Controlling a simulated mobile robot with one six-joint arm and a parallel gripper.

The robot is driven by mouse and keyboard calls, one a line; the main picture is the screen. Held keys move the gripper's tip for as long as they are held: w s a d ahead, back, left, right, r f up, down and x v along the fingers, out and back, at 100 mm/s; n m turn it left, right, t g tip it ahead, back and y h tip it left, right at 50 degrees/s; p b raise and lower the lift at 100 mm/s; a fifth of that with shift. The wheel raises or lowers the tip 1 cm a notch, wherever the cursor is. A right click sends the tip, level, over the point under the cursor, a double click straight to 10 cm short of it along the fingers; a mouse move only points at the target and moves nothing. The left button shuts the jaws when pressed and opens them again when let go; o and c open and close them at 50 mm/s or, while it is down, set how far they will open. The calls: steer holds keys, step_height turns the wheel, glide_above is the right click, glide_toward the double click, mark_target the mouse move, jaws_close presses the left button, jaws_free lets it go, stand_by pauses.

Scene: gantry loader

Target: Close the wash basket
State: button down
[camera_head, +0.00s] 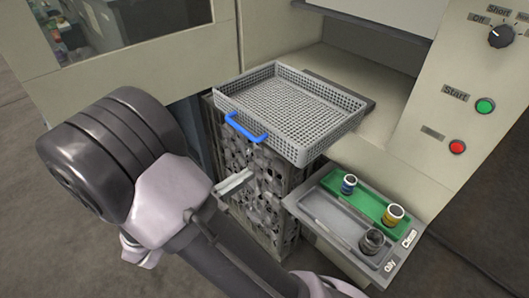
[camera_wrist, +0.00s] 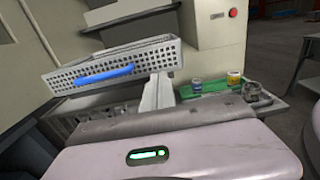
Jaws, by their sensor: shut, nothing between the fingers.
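The wash basket (camera_head: 290,108) is a grey mesh tray, empty, standing out from the machine's opening. Its blue handle (camera_head: 246,128) is on the front wall, facing my arm. In the wrist view the basket (camera_wrist: 152,59) and its blue handle (camera_wrist: 105,74) show ahead of my gripper. My gripper (camera_head: 236,183) is shut and empty, below and in front of the handle, apart from it. Its fingers also show in the wrist view (camera_wrist: 158,94), lower right of the handle.
A two-part tray (camera_head: 330,212) right of the basket holds a blue-banded jar (camera_head: 348,184), a yellow-banded jar (camera_head: 393,215) and a dark metal part (camera_head: 372,242). The panel carries a knob (camera_head: 501,36), a green button (camera_head: 485,105) and a red button (camera_head: 457,146).

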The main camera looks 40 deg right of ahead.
mark_target(286, 148)
steer(key=d+b, duration=0.1)
steer(key=d, duration=0.2)
steer(key=d+b, duration=0.1)
steer(key=d, duration=0.3)
steer(key=d+b, duration=0.2)
steer(key=d, duration=0.1)
steer(key=shift+w+d+f, duration=0.15)
steer(key=shift+w+d, duration=0.05)
steer(key=shift+w, duration=0.15)
steer(key=shift+w+d, duration=0.1)
steer(key=shift+d, duration=0.5)
